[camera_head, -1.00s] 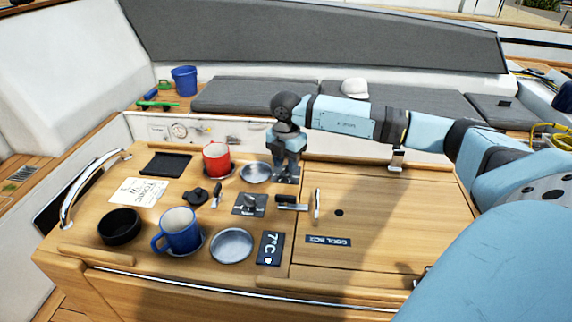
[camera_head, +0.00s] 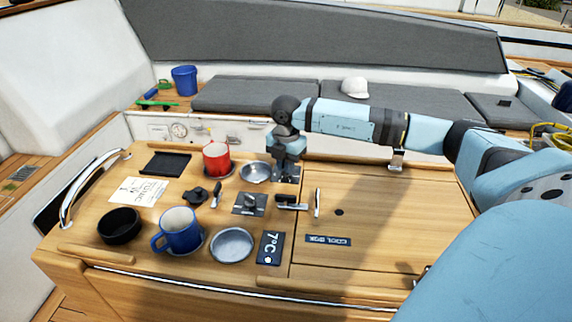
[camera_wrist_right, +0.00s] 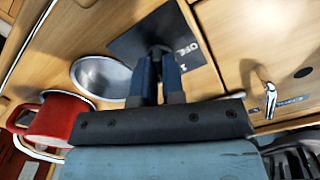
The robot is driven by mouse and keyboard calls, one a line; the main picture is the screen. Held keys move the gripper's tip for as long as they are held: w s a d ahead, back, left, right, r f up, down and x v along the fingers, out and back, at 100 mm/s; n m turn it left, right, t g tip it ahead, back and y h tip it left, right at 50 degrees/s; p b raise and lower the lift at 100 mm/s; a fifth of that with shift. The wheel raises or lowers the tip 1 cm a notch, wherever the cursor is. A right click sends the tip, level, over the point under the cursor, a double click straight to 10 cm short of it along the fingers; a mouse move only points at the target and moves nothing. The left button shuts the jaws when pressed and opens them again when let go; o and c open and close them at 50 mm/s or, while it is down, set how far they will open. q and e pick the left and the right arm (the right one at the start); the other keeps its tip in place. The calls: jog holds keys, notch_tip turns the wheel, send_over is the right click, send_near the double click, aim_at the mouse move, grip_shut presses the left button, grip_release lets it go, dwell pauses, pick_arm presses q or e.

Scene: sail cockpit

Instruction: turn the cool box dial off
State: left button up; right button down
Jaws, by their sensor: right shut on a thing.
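My right gripper (camera_head: 287,173) reaches down onto a dark square plate at the back of the wooden counter. In the right wrist view its two fingers (camera_wrist_right: 159,98) are shut on a dark dial knob (camera_wrist_right: 160,50). The dial's plate (camera_wrist_right: 128,43) has white marks reading OFF and 1. The fingers hide most of the knob, so I cannot tell where it points. A second dark plate with a knob (camera_head: 250,204) lies nearer the front. The cool box lid, with its label (camera_head: 328,240), is to the right. My left gripper is not in view.
A red mug (camera_head: 216,158) and a metal dish (camera_head: 256,172) stand left of the gripper. A blue mug (camera_head: 180,230), another dish (camera_head: 231,245), a black bowl (camera_head: 120,225) and a 7°C display (camera_head: 270,248) are nearer the front. A lid handle (camera_head: 317,203) stands up to the right.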

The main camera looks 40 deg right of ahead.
jog(key=n, duration=0.2)
jog(key=shift+n+b, duration=0.3)
jog(key=n, duration=0.3)
jog(key=shift+n+b, duration=0.3)
jog(key=shift+b, duration=0.1)
jog(key=n+b, duration=0.1)
jog(key=n, duration=0.3)
jog(key=n+b, duration=0.1)
jog(key=n, duration=0.4)
jog(key=shift+n, duration=0.4)
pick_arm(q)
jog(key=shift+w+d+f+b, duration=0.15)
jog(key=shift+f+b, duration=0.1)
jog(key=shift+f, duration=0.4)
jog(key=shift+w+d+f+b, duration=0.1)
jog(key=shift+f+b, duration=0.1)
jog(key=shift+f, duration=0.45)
pick_arm(e)
jog(key=shift+d+n, duration=0.1)
jog(key=shift+n, duration=1.6)
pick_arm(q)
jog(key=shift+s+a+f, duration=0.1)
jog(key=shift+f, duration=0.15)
pick_arm(e)
jog(key=c, duration=1.2)
grip_release()
